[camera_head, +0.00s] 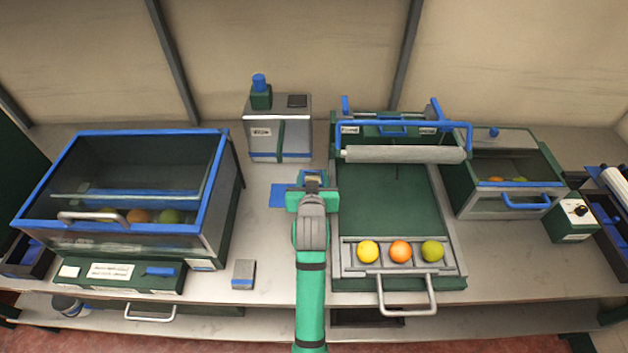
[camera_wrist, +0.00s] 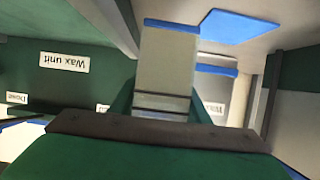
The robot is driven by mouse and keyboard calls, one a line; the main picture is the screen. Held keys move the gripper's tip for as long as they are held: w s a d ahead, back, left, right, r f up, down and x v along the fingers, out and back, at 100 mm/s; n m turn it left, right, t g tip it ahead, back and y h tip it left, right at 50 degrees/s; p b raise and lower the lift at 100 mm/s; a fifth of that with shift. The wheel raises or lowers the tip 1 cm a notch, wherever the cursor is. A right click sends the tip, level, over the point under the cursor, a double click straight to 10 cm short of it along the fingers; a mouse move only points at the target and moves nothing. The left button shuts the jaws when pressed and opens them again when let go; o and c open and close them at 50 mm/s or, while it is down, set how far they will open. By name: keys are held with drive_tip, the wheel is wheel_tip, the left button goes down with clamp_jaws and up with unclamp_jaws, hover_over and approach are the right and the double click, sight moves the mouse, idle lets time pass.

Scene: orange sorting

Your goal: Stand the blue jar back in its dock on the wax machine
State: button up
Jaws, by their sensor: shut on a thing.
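The jar (camera_wrist: 168,60) is in my gripper (camera_head: 312,180) in the wrist view. It is pale grey there, with a blue band at its far end. My gripper (camera_wrist: 162,112) is shut on it. In the head view my gripper hides most of the jar, between the grey box and the roller machine. The green roller machine (camera_head: 385,205) stands to the right of my gripper. A green panel with a "Wax unit" label (camera_wrist: 64,62) shows upside down in the wrist view. The dock itself I cannot make out.
A grey box (camera_head: 292,130) with a green, blue-capped container (camera_head: 260,92) stands behind my gripper. A blue pad (camera_head: 280,197) lies just left of it. A glazed case (camera_head: 215,225) stands at left. A small grey block (camera_head: 243,274) sits near the front edge.

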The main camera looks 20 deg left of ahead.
drive_tip(key=shift+w+f, duration=0.25)
drive_tip(key=shift+f, duration=0.65)
drive_tip(key=shift+s+f, duration=0.15)
drive_tip(key=shift+f, duration=0.55)
drive_tip(key=o, duration=1)
drive_tip(key=shift+f, duration=0.15)
